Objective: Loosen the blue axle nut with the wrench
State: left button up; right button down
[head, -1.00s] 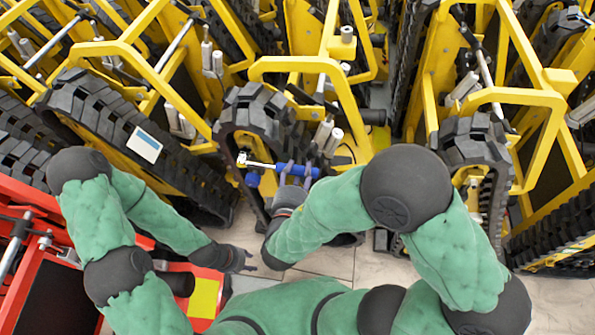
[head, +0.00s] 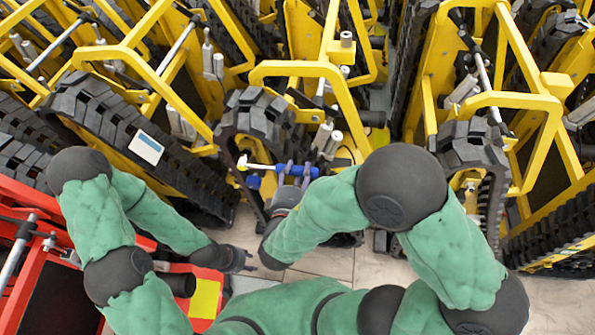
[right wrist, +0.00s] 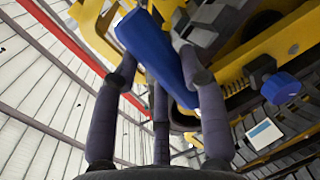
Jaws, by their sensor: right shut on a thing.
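A wrench (head: 313,171) with a blue handle and a pale shaft lies almost level across the front of a tracked carrier in the head view. Its head end (head: 242,162) points left. My right gripper (head: 290,172) is shut on the blue handle, which also shows between the fingers in the right wrist view (right wrist: 150,50). The blue axle nut (head: 254,182) sits just below the shaft, near the wrench's head; it also shows in the right wrist view (right wrist: 281,88). I cannot tell whether the wrench touches it. My left gripper (head: 247,260) is empty, fingers apart.
Yellow-framed carriers with black tracks (head: 130,130) stand close together. The yellow frame (head: 300,68) arches behind the wrench. A red machine (head: 35,290) with a yellow pad (head: 204,298) is at the lower left. Some tiled floor (head: 320,262) is clear below the carriers.

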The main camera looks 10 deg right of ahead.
jog(key=shift+r, duration=0.15)
jog(key=shift+a+r+n+p, duration=0.15)
jog(key=shift+r+n+p, duration=0.45)
jog(key=shift+r+p, duration=0.15)
jog(key=shift+w+a+r+n+h+p, duration=0.1)
jog(key=shift+r+n+h+p, duration=0.1)
jog(key=shift+r+p, duration=0.2)
jog(key=shift+w+a+r+n+h+p, duration=0.1)
jog(key=shift+r+n+p, duration=0.1)
jog(key=shift+r+p, duration=0.15)
jog(key=shift+w+a+r+n+p, duration=0.1)
jog(key=shift+a+r+n+p, duration=0.2)
jog(key=shift+r+n+p, duration=0.3)
jog(key=shift+r, duration=0.15)
